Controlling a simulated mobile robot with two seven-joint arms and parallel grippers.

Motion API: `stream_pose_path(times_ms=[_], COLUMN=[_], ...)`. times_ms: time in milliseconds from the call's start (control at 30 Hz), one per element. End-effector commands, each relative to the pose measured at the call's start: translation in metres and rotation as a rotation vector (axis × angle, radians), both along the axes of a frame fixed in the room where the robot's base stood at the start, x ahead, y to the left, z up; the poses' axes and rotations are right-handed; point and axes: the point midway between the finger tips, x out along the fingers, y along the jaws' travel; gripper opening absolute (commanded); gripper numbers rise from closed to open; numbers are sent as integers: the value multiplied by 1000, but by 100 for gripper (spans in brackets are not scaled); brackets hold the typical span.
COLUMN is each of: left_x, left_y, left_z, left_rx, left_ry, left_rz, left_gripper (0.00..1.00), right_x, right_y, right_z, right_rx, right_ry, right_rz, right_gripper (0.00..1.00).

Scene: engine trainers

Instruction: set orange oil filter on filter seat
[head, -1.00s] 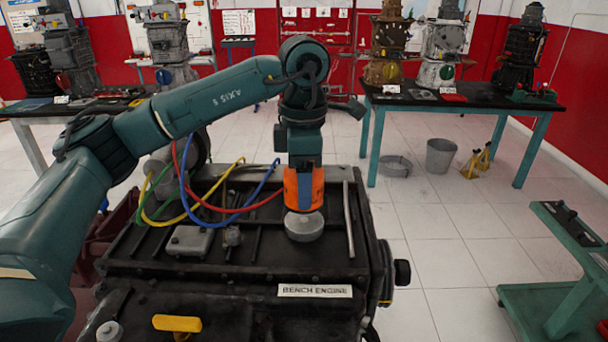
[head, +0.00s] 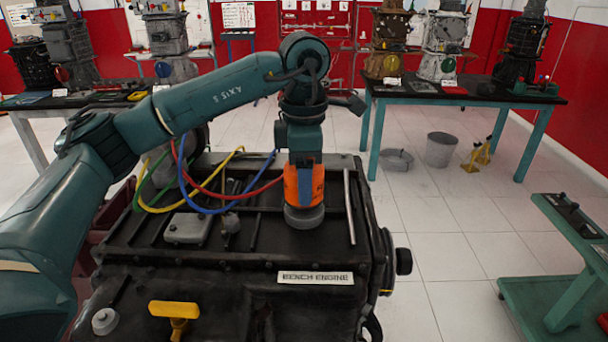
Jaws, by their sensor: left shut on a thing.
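The orange oil filter (head: 291,187) is upright in my left gripper (head: 305,178), which points straight down over the bench engine. The gripper is shut on the filter, and a finger covers part of its front. The round grey filter seat (head: 304,219) is on the engine's top cover, directly under the filter. The filter's lower edge meets the seat's upper edge in the picture; I cannot tell whether they touch or a thin gap is left. The seat's top face is mostly hidden. My right gripper is not in view.
A metal rod (head: 349,205) lies right of the seat. Yellow, blue, red and green hoses (head: 215,208) arch on the left. A yellow handle (head: 174,310) stands at the front. Tables with engines stand behind, and a green cart (head: 572,270) stands at right.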

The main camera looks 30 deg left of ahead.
Motion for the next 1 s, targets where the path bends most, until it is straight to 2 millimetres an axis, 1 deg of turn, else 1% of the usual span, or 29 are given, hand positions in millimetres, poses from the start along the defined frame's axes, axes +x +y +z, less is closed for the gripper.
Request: stream_pose_path(times_ms=[333, 767, 1000], left_x=[0, 0, 0], left_y=[-1, -1, 0], left_z=[-10, -11, -14], left_rx=[-1, 0, 0], left_ry=[0, -1, -1], left_rz=[-1, -1, 0], left_gripper=[30, 30, 30], right_x=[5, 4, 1], right_y=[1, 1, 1], right_z=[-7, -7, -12], right_rx=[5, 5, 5], right_ry=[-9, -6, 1], right_rz=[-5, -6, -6], right_gripper=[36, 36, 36])
